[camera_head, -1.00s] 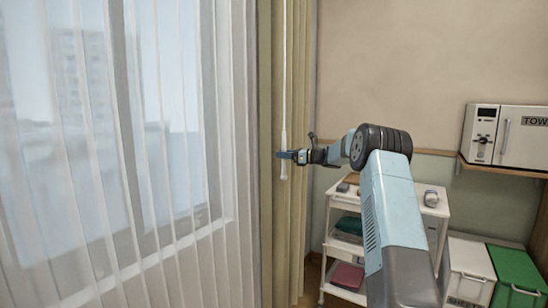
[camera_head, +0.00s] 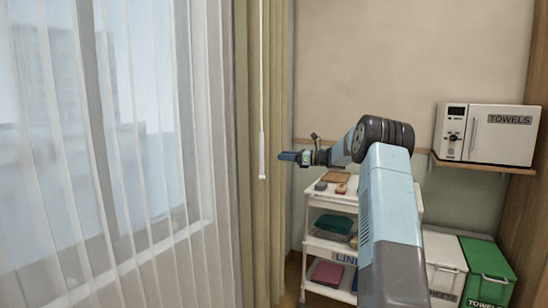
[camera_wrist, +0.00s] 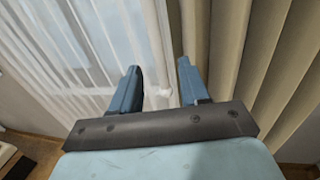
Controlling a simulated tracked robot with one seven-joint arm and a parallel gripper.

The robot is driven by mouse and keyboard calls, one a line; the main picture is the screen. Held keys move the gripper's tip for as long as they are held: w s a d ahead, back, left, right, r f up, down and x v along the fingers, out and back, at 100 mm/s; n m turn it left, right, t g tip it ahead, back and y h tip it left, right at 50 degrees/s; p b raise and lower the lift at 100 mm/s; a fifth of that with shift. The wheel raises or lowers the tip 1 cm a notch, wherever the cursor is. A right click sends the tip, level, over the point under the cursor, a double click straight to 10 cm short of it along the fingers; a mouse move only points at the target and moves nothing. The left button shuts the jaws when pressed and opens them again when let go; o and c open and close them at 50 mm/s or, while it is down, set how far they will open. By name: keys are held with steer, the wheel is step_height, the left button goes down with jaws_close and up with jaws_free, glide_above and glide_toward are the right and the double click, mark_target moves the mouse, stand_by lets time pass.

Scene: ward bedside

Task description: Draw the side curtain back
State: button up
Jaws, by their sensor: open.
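A sheer white curtain (camera_head: 140,150) hangs over the window at the left of the head view. A thicker beige curtain (camera_head: 246,220) hangs in folds to its right. A thin white wand (camera_head: 262,110) hangs down in front of the beige curtain. My gripper (camera_head: 284,157) is open, just right of the wand's lower end and apart from it in the picture. In the wrist view my two blue fingers (camera_wrist: 158,88) are spread, with the sheer curtain (camera_wrist: 70,45) left and the beige curtain (camera_wrist: 230,60) right. A small pale piece, perhaps the wand's end, shows between them.
A white trolley (camera_head: 318,243) with folded cloths stands below and beyond my arm. A towel cabinet (camera_head: 490,134) sits on a wall shelf at the right. White and green bins (camera_head: 488,270) stand below it.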

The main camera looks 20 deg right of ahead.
steer(key=shift+v, duration=1.5)
steer(key=s+a+r+n+g+h, duration=0.2)
steer(key=s+a+n, duration=0.1)
steer(key=s+a, duration=0.3)
steer(key=s+a+r+n+g+h, duration=0.1)
steer(key=s+a+r+n+g, duration=0.2)
steer(key=a, duration=0.6)
steer(key=s+a+n+g+h, duration=0.1)
steer(key=s+a+n+h, duration=0.45)
steer(key=s, duration=0.95)
steer(key=s+f+n+h, duration=0.2)
steer(key=s+n, duration=0.2)
steer(key=s, duration=0.7)
steer(key=s+f+n+h, duration=0.2)
steer(key=s+n, duration=0.3)
steer(key=s, duration=0.6)
steer(key=s+f+n+t+h, duration=0.1)
steer(key=s+f+n+h, duration=0.1)
steer(key=s, duration=0.9)
steer(key=shift+s+a+f+n, duration=0.3)
steer(key=shift+f+n, duration=0.5)
steer(key=shift+n, duration=0.55)
